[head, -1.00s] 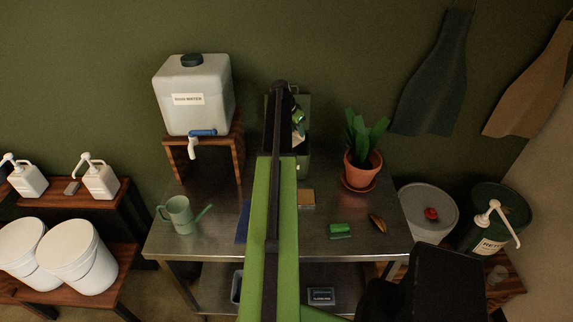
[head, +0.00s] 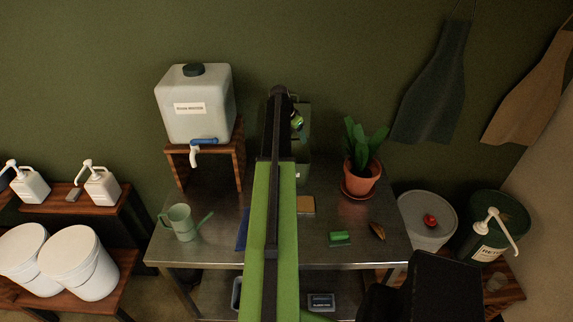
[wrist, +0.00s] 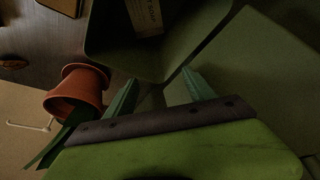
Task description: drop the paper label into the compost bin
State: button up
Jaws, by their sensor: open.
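The compost bin is a dark green open container (wrist: 105,38) below my fingertips in the wrist view. In the head view the bin (head: 303,172) stands at the back of the steel table, mostly hidden behind my arm. The paper label (wrist: 146,16) is a tan slip with dark print. It shows within the bin's opening in the wrist view, apart from my fingers. I cannot make out the label in the head view. My gripper (wrist: 160,92) is open and empty above the bin; it also shows in the head view (head: 297,118).
A potted plant (head: 361,178) stands right of the bin, close to my gripper in the wrist view. A rain-water tank (head: 195,110) on a wooden stand is to the left. A watering can (head: 181,222), green block (head: 340,238) and tan sponge (head: 306,205) are on the table.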

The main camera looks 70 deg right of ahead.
jog(key=p+v, duration=0.8)
jog(key=v, duration=0.2)
